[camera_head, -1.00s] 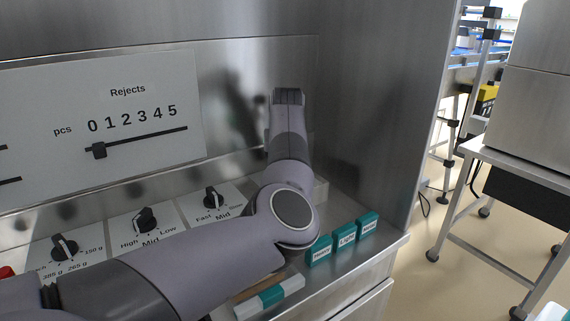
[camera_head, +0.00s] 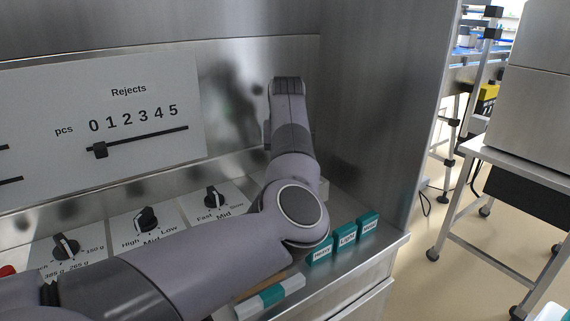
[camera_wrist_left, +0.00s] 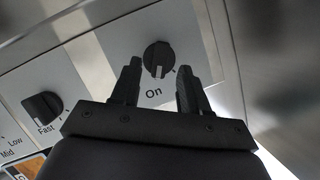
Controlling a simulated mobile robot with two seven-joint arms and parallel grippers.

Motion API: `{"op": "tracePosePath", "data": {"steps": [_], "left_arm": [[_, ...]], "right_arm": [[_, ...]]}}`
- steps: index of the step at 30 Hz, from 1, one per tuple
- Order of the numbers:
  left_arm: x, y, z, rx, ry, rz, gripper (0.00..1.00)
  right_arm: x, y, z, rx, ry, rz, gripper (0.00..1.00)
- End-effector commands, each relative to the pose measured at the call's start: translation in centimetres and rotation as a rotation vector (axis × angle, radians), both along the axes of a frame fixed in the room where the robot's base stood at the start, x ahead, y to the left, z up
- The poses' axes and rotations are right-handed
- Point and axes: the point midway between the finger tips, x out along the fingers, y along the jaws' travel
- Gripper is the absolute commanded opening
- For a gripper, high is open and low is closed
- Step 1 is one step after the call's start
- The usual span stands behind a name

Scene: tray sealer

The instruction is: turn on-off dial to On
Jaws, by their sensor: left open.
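The on-off dial (camera_wrist_left: 158,58) is a black round knob on a white plate, with "On" printed below it in the left wrist view. A pale mark on the knob points down toward the "On" label. My left gripper (camera_wrist_left: 157,82) is open, with one finger on either side of the area just below the knob. I cannot tell whether either finger touches it. In the head view my left arm comes in from the left, and its wrist and forearm hide the dial and the fingers. My right gripper does not show.
Other black dials (camera_head: 214,197) and (camera_head: 146,219) stand on the sloped panel. Green labelled blocks (camera_head: 345,236) stand to the right of my arm. A rejects slider (camera_head: 100,150) is on the back board. A steel wall (camera_head: 365,110) rises close on the right.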

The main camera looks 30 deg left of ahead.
Motion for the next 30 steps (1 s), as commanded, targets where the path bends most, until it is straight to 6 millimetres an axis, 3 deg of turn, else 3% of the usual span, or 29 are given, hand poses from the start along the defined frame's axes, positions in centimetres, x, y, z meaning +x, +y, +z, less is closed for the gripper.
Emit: {"op": "tracePosePath", "data": {"steps": [3, 9, 30], "left_arm": [[-0.6, -0.5, 2.1, 0.001, -0.003, 0.000, 0.45], [-1.3, -1.0, 4.1, 0.002, -0.001, -0.002, 0.45], [-1.4, -1.1, 4.3, 0.001, 0.001, -0.001, 0.45]], "right_arm": [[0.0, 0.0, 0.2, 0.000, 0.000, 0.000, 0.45], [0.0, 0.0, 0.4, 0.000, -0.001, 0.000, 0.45], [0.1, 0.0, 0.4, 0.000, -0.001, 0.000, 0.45]]}}
